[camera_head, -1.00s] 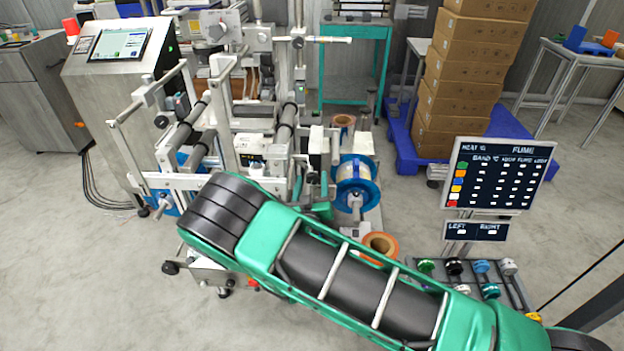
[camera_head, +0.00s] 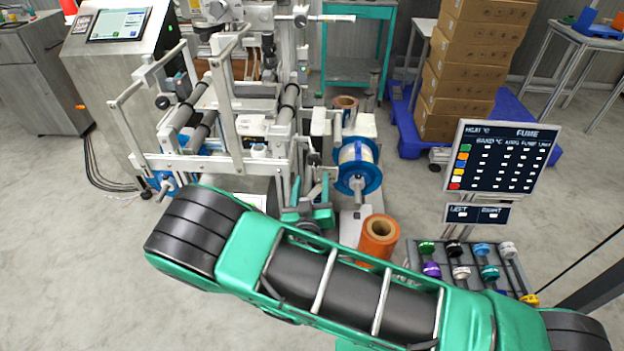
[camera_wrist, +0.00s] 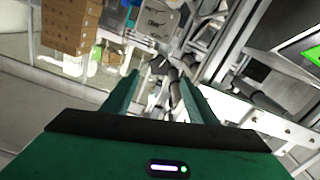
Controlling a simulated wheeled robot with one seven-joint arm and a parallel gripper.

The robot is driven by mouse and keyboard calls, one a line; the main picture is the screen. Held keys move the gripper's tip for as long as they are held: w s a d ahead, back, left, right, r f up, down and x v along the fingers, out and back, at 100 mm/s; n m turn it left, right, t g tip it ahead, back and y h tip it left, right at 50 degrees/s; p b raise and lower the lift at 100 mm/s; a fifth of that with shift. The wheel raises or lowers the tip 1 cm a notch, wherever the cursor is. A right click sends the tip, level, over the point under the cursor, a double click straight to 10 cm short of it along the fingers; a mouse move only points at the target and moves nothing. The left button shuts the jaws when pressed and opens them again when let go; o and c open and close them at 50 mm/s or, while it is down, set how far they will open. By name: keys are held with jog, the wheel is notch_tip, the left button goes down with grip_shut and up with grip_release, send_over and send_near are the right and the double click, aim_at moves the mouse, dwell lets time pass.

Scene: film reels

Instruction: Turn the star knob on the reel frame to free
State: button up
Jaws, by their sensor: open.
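The reel frame (camera_head: 238,130) is a pale metal machine with rails, dark rollers and a blue-flanged reel (camera_head: 358,168) on its right side. Several small dark knobs show on it, one of them on the left arm (camera_head: 162,102); I cannot tell which is the star knob or how it is set. My gripper (camera_head: 308,208) shows beyond my green arm, low in front of the frame and left of the blue reel. In the wrist view my gripper (camera_wrist: 158,100) has its two green fingers apart with nothing held between them. Rollers and rails lie beyond the fingertips.
An orange roll (camera_head: 379,235) stands right of my gripper, close behind my arm. A rack of coloured knobs (camera_head: 470,268) and a sign board (camera_head: 500,158) are at the right. Stacked cartons (camera_head: 465,70) stand on a blue pallet behind. Floor at the left is clear.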

aim_at(314, 162)
jog(key=w+m, duration=0.1)
jog(key=w, duration=0.2)
jog(key=w+m, duration=0.1)
jog(key=w, duration=0.3)
jog(key=w+m, duration=0.2)
jog(key=w, duration=0.1)
jog(key=shift+w+d, duration=0.25)
jog(key=c, duration=1.1)
jog(key=shift+o, duration=0.2)
